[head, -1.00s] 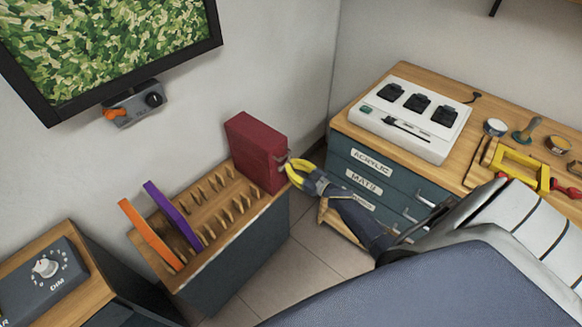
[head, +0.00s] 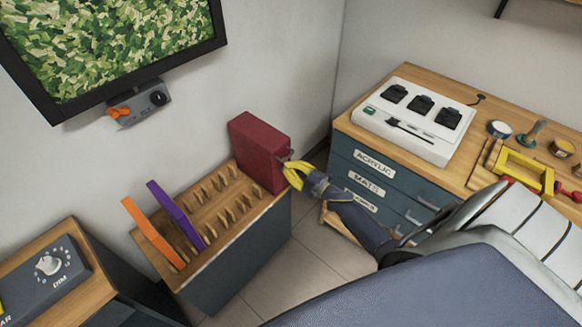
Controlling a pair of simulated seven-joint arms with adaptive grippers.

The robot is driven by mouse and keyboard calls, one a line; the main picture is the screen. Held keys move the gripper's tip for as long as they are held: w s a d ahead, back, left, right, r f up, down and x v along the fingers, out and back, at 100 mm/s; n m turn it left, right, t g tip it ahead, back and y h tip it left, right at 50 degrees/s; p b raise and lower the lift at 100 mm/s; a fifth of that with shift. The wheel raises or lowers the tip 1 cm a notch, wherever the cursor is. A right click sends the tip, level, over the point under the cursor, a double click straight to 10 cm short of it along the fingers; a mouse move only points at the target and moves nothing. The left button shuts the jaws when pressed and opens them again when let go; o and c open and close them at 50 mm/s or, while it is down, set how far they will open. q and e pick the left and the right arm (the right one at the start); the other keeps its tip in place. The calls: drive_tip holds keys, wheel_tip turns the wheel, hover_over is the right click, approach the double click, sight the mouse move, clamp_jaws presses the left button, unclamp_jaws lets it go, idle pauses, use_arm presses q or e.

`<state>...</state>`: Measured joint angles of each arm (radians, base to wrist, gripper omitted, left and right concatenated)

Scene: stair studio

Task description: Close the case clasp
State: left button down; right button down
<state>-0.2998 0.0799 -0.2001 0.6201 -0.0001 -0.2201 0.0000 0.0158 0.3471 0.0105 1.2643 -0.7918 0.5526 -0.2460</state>
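The dark red case (head: 259,150) stands upright at the back right end of a slotted wooden rack. A small metal clasp (head: 284,156) shows faintly on its right side; I cannot tell whether it is open or closed. My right gripper (head: 291,174), with yellow fingers, is at the case's right side, just below the clasp. Its fingers look parted, with nothing seen between them. Whether a fingertip touches the case or clasp is unclear. My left gripper is not in view.
The slotted rack (head: 236,218) also holds an orange panel (head: 152,235) and a purple panel (head: 174,216). A drawer cabinet (head: 372,158) with a white switch box (head: 413,122) stands right of my gripper. A dimmer box (head: 45,268) is at lower left.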

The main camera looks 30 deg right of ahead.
drive_tip(key=shift+s+a+n, duration=0.1)
drive_tip(key=shift+a+n, duration=0.05)
drive_tip(key=shift+n, duration=0.55)
drive_tip(key=shift+a+n, duration=0.15)
drive_tip(key=shift+n, duration=0.55)
drive_tip(key=shift+a, duration=0.15)
drive_tip(key=c, duration=1.3)
unclamp_jaws()
drive_tip(key=v, duration=1.2)
drive_tip(key=shift+r, duration=0.1)
